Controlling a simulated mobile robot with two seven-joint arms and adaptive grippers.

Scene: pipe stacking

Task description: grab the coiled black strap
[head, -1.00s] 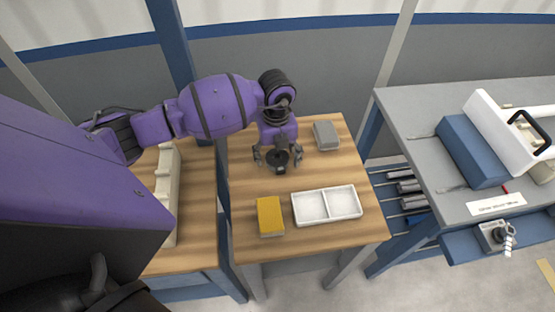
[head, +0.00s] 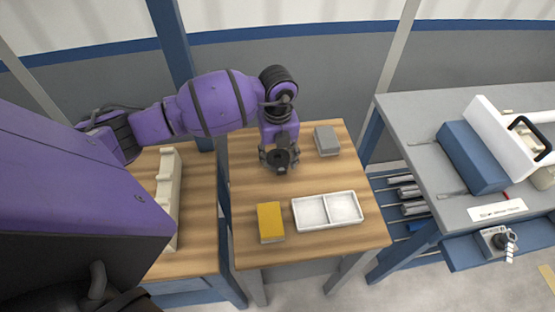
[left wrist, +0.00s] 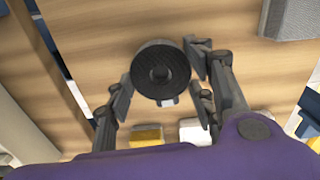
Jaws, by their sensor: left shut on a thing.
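The coiled black strap (left wrist: 160,73) is a round dark disc with a small pale tab at its edge in the left wrist view. In the head view the strap (head: 281,159) shows small and dark above the wooden table (head: 250,185). My left gripper (head: 279,158) is shut on it; in the left wrist view the fingers of the left gripper (left wrist: 158,90) press on it from both sides. Whether the strap touches the table is hard to tell. My right gripper is not in view.
A grey block (head: 327,141) lies right of the gripper. A yellow block (head: 270,222) and a white two-compartment tray (head: 327,224) lie near the table's front. A grey bench (head: 410,115) with a blue and white machine (head: 475,155) stands at right.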

